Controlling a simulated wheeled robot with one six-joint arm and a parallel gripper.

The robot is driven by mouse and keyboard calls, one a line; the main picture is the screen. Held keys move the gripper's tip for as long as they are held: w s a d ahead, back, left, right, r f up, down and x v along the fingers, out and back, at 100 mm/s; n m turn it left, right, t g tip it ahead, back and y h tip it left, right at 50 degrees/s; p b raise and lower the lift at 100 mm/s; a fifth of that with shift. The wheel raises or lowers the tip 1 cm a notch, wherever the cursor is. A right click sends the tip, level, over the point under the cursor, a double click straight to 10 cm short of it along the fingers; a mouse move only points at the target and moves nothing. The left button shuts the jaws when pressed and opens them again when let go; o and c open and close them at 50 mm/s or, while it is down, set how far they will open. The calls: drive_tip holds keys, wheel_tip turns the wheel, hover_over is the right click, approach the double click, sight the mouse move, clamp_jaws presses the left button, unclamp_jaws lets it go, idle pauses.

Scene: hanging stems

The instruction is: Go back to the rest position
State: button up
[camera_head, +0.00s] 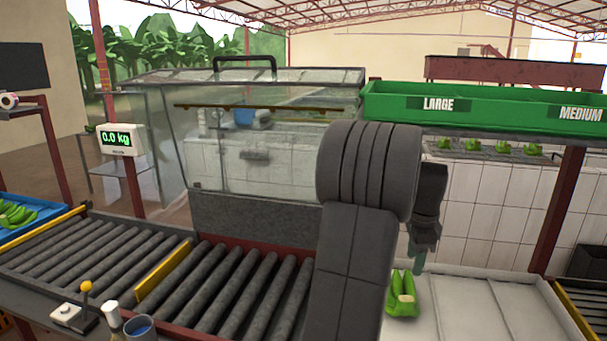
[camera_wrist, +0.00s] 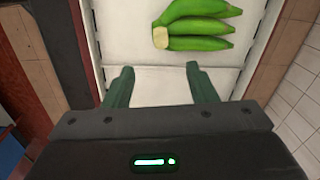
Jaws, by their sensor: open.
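My gripper (camera_wrist: 160,85) is open and empty in the wrist view, its two green fingers apart above a white tray (camera_wrist: 130,50). A green banana cluster (camera_wrist: 200,28) lies in the tray beyond the fingertips, with its pale cut crown facing left. It is not between the fingers. In the head view the same cluster (camera_head: 402,297) lies at the left end of the white tray (camera_head: 465,310), just below my gripper (camera_head: 417,262). My dark arm stands in front of the tray's left side and hides part of it.
A roller conveyor (camera_head: 220,290) with a yellow bar (camera_head: 163,272) runs at the left. A clear-walled box (camera_head: 260,150) stands behind it. A green bin (camera_head: 480,112) labelled LARGE and MEDIUM is at upper right. A scale display (camera_head: 117,140) reads 0.0 kg. A blue crate (camera_head: 40,205) holds bananas.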

sight(406, 299)
drive_tip(key=f, duration=0.4)
drive_tip(key=f+p, duration=0.1)
drive_tip(key=f, duration=0.7)
drive_tip(key=shift+w+f, duration=0.25)
drive_tip(key=shift+w, duration=0.1)
wheel_tip(406, 299, up, 5)
drive_tip(key=p, duration=0.4)
drive_tip(key=shift+f, duration=0.1)
drive_tip(key=shift+s+b, duration=0.35)
drive_tip(key=shift+b, duration=0.1)
drive_tip(key=s+a+r+n+b, duration=0.1)
drive_tip(key=s+a+b, duration=0.1)
drive_tip(key=s, duration=0.4)
drive_tip(key=s+a+r+n+b, duration=0.1)
drive_tip(key=s+r+b, duration=0.1)
drive_tip(key=s, duration=0.5)
drive_tip(key=shift+s+a+r+n+g, duration=0.2)
drive_tip(key=shift+a+r+n+g, duration=0.05)
drive_tip(key=shift+a+n+g, duration=0.15)
drive_tip(key=shift+b, duration=0.4)
